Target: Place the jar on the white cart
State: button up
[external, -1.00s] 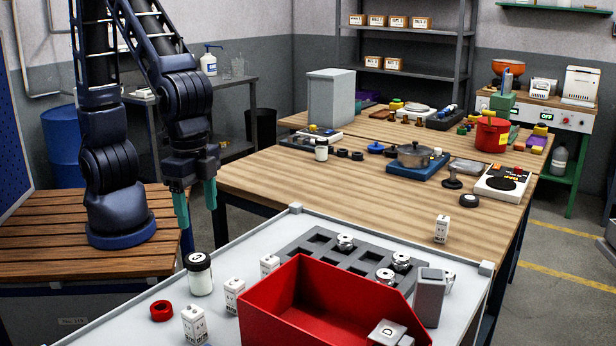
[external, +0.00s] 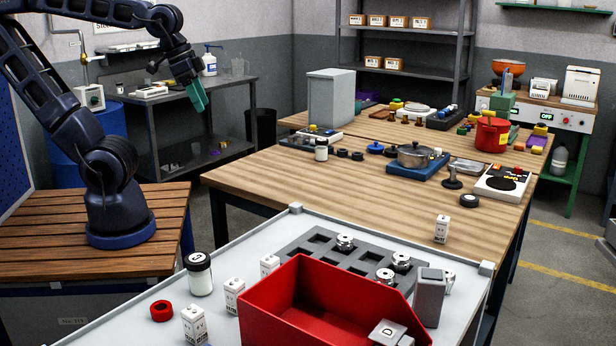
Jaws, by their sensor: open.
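A jar with a black lid and pale contents (external: 199,274) stands upright on a white-topped surface (external: 240,247) at the lower left, which looks like the white cart. A second, smaller jar with a dark lid (external: 321,150) stands on the wooden table, by a flat device. I cannot tell which jar is the task's. My gripper (external: 197,97) is open, with teal fingers, raised at the upper left well apart from both jars. No object shows between its fingers.
The white top also holds a red bin (external: 275,302), a grey slotted tray (external: 309,241), small white cartons (external: 234,296) and a red ring (external: 161,311). A pot (external: 413,156) and a tall grey box (external: 330,100) stand on the wooden table. Its near left part is clear.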

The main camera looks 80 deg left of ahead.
jog(key=shift+s+a+r+n, duration=0.2)
jog(key=shift+s+a+n, duration=0.1)
jog(key=shift+s+a, duration=0.9)
jog(key=shift+w+a, duration=0.1)
jog(key=shift+w, duration=0.05)
dwell(0.3)
